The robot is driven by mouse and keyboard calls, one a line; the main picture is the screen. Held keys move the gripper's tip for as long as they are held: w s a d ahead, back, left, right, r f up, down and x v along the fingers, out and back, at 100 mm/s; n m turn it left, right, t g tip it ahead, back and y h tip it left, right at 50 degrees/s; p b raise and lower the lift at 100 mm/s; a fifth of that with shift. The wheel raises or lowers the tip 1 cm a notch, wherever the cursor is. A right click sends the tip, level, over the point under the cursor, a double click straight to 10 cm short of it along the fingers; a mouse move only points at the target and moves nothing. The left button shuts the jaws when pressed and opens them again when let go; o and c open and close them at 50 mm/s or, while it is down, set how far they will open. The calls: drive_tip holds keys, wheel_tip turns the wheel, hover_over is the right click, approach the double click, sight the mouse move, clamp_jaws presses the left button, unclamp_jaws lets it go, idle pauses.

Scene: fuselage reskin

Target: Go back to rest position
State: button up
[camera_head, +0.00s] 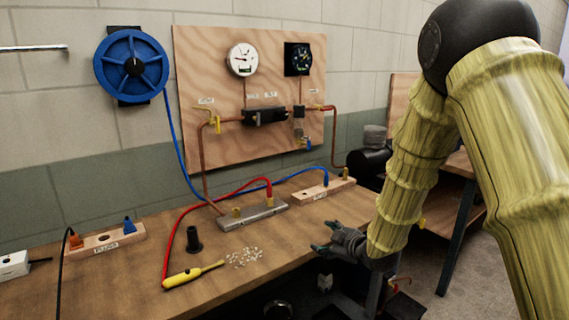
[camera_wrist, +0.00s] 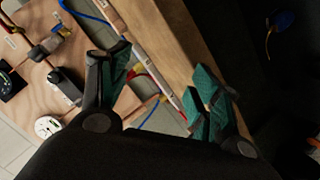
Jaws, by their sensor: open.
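My gripper (camera_head: 332,245) is over the front right edge of the wooden workbench (camera_head: 130,285) in the head view. My arm, with yellow-green bamboo-like links, comes down to it from the upper right. In the wrist view my gripper (camera_wrist: 165,85) has its two green-padded fingers spread wide apart, with nothing between them. The bench edge and part of the wall panel show beyond the fingers. I cannot tell the exact height of the fingers above the bench.
A metal manifold block (camera_head: 254,215) and wooden block (camera_head: 318,190) carry hoses. A yellow tool (camera_head: 192,274), black cup (camera_head: 194,240) and white bits (camera_head: 244,257) lie left of my gripper. A gauge panel (camera_head: 230,80) and blue reel (camera_head: 132,66) hang on the wall.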

drive_tip(key=s+d+f+m+g+h+p, duration=0.1)
drive_tip(key=s+d+f+m+g+h, duration=0.2)
drive_tip(key=s+f, duration=0.9)
drive_tip(key=s+d+f+m+g+p, duration=0.25)
drive_tip(key=s+f+m, duration=0.25)
drive_tip(key=s+f, duration=0.7)
drive_tip(key=s+d+f+m+g+h, duration=0.1)
drive_tip(key=s+f+m+g, duration=0.1)
drive_tip(key=s, duration=0.7)
drive_tip(key=s+d+f+m+g+h+p, duration=0.1)
drive_tip(key=s+f, duration=0.4)
drive_tip(key=s, duration=0.5)
drive_tip(key=s+d+f+m+g, duration=0.2)
drive_tip(key=s+f+m+g, duration=0.1)
drive_tip(key=s, duration=0.7)
drive_tip(key=shift+d+f+h, duration=0.25)
drive_tip(key=shift+h, duration=0.15)
